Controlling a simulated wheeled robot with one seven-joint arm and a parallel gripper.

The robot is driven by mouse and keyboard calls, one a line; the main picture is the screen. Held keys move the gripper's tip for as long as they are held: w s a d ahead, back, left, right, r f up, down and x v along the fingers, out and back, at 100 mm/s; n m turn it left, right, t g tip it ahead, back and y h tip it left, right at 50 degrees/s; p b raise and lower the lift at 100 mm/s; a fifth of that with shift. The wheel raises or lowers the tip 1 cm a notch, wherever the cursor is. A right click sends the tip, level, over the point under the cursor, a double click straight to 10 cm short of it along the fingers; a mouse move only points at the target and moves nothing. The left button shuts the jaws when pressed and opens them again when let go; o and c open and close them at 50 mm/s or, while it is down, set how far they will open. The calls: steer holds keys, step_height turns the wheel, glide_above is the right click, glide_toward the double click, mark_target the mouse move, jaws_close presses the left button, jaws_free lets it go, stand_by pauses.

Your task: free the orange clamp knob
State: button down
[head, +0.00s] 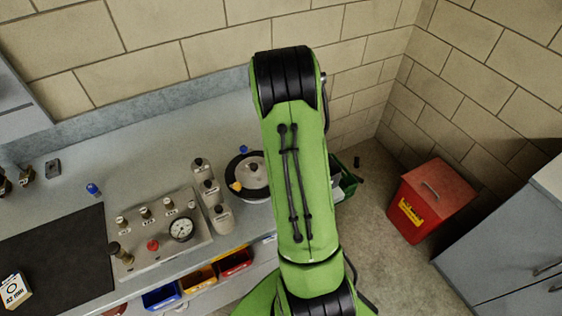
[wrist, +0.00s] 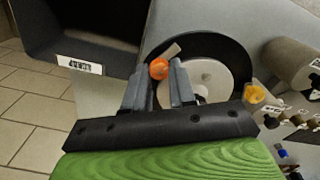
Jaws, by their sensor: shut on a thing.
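In the wrist view an orange clamp knob (wrist: 159,69) sits between the tips of my gripper (wrist: 158,78), whose two grey fingers are shut on it. The knob is at the rim of a round device with a black ring (wrist: 233,52) and a white disc (wrist: 207,78). A light flat strip (wrist: 172,50) lies just beyond the knob. In the head view the round device (head: 236,166) stands on the bench, partly behind my green arm. My gripper and the orange knob are hidden there. A yellow-orange knob (wrist: 254,93) shows at the device's other side.
A dark bin with a label (wrist: 85,35) is close on the left in the wrist view. A red bin (head: 428,200) stands on the floor at right.

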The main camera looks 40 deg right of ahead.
steer(key=c, duration=0.9)
jaws_free()
steer(key=shift+r, duration=0.1)
step_height(320, 180, up, 16)
steer(key=shift+f+p, duration=0.2)
steer(key=shift+p, duration=0.75)
steer(key=s+a+r+t, duration=0.25)
steer(key=a+r, duration=0.45)
steer(key=a, duration=0.6)
steer(key=s+a+t, duration=0.1)
steer(key=s+a, duration=0.2)
steer(key=s, duration=0.1)
steer(key=s+a+m+t, duration=0.1)
steer(key=s+a, duration=0.3)
steer(key=s, duration=0.1)
steer(key=s+a+m+t, duration=0.1)
steer(key=s+a, duration=0.2)
steer(key=s, duration=0.1)
steer(key=shift+s+a+r, duration=0.2)
steer(key=shift+r, duration=0.1)
